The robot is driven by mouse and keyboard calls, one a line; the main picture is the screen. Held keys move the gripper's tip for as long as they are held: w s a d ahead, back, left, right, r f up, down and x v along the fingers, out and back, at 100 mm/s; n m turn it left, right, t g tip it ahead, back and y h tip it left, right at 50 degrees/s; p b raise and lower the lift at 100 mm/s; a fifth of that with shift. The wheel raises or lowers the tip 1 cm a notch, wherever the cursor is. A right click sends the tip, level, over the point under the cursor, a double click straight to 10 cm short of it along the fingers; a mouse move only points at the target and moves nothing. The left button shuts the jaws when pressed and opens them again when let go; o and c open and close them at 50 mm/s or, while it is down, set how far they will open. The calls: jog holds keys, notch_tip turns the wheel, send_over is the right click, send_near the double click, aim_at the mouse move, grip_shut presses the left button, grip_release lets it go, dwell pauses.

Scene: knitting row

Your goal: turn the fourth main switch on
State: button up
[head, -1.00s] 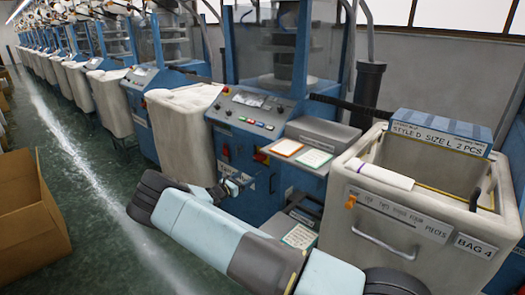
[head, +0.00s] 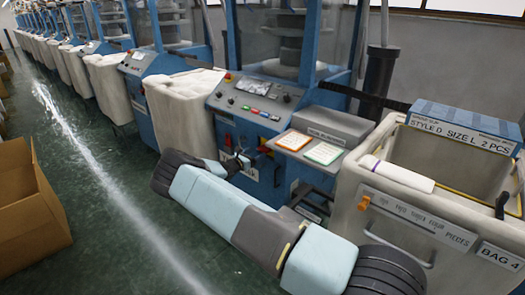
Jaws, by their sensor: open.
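The nearest blue knitting machine (head: 258,178) stands at the centre of the head view, beside the bin with the label BAG 4. Its sloped control panel (head: 248,103) carries several small coloured buttons. Below it, a small red part, perhaps the main switch (head: 228,141), shows on the blue front. Its on or off position is too small to tell. My gripper (head: 241,160) is open in front of this lower front, just below and right of the red part. I cannot tell whether it touches anything. My arm hides part of the machine's lower front.
A pale bin labelled BAG 4 (head: 399,222) stands at right with a rolled white cloth (head: 397,173) on its rim. A shelf with orange and green cards (head: 309,147) juts out above right of my gripper. A cardboard box (head: 30,205) stands left; the green aisle floor (head: 110,190) is clear.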

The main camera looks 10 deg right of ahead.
aim_at(261, 150)
jog(key=shift+x, duration=2.95)
jog(key=shift+s, duration=0.1)
jog(key=shift+c, duration=0.4)
jog(key=c, duration=0.6)
